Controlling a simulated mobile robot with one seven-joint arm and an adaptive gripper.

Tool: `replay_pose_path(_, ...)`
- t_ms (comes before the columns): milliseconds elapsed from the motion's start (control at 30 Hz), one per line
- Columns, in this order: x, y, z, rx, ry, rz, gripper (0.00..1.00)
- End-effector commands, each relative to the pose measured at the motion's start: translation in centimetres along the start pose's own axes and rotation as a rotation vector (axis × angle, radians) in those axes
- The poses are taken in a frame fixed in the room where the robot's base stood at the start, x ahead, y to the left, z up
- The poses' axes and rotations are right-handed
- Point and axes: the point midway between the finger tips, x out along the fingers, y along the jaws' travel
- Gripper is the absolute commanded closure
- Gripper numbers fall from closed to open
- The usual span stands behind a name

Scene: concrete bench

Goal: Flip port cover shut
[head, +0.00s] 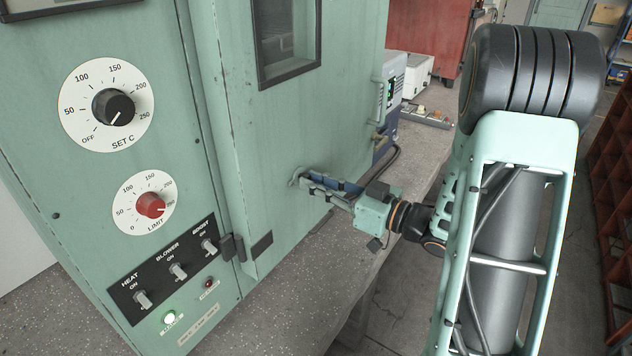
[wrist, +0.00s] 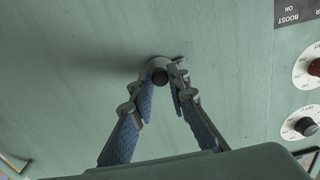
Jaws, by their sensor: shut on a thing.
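The small round port fitting (wrist: 157,64) is on the green door of the oven-like cabinet. It shows as a grey ring around a dark round centre in the wrist view, and as a small pale curve (head: 296,174) in the head view. My gripper (wrist: 159,82) has its two blue-padded fingers converging on the fitting, one on each side, with the tips shut on the port cover. The gripper also shows in the head view (head: 304,181), reaching in from the right against the door. The fingertips hide part of the cover, and I cannot tell its exact angle.
The cabinet's control panel has a black dial (head: 114,106), a red dial (head: 151,205) and several switches (head: 178,271). A door window (head: 289,38) is above the port. A blue and white device (head: 388,110) stands behind on the concrete bench (head: 330,262).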

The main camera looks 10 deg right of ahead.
Motion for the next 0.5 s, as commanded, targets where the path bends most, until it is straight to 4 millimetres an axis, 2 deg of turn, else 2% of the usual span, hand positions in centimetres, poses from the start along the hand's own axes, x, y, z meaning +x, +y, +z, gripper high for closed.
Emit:
replay_pose_path(267,-0.03,0.01,0.18,0.138,0.000,0.000,1.00)
replay_pose_path(500,-0.05,-0.07,0.69,0.351,0.000,0.001,1.00)
